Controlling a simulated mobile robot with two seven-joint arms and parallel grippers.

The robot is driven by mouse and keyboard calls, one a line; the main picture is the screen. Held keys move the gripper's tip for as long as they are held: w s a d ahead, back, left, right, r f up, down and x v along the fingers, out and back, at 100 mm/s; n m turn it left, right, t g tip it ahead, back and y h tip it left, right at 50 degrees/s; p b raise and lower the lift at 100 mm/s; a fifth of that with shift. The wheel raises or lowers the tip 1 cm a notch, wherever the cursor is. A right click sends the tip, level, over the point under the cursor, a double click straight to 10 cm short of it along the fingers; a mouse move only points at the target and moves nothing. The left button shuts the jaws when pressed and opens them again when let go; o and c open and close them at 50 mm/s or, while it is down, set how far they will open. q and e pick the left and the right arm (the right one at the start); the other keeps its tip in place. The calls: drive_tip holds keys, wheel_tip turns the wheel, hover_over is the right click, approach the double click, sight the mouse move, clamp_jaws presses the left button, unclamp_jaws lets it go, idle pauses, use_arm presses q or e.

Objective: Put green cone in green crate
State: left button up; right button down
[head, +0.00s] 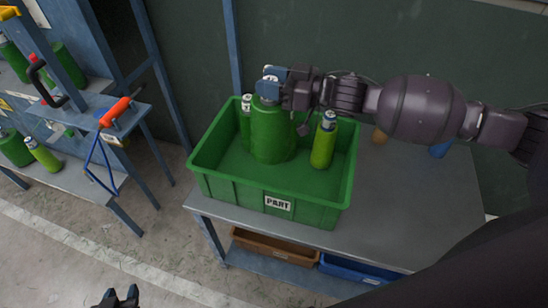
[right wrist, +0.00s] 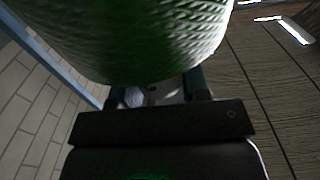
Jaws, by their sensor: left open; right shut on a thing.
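The green crate (head: 225,188) with a PART label stands on a grey table. A large green bottle-shaped piece (head: 270,138) with a narrow neck is upright inside the crate's walls; no plain cone shows. My right gripper (head: 270,86) is shut on the neck of this piece. I cannot tell whether its base touches the crate floor. Its green textured surface (right wrist: 140,35) fills the top of the right wrist view. Two slimmer green bottles, one at the back left (head: 246,118) and one at the right (head: 323,142), stand in the crate. My left gripper (head: 121,297) is open and empty, low at the left.
The grey table (head: 420,210) has bare room right of the crate. An orange-brown thing (head: 379,136) and a blue thing (head: 440,149) lie at its back. Brown (head: 272,247) and blue (head: 352,270) crates sit below. A blue-framed rack (head: 85,185) with green bottles stands left.

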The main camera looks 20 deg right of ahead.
sight(290, 149)
wheel_tip(290, 149, down, 19)
drive_tip(key=shift+f, duration=0.1)
idle(0.6)
drive_tip(key=c, duration=0.6)
unclamp_jaws()
drive_tip(key=shift+s+f+b, duration=0.1)
drive_tip(key=shift+f+b, duration=0.05)
drive_tip(key=shift+b, duration=0.15)
drive_tip(key=shift+b+v, duration=0.3)
drive_tip(key=shift+v, duration=3.5)
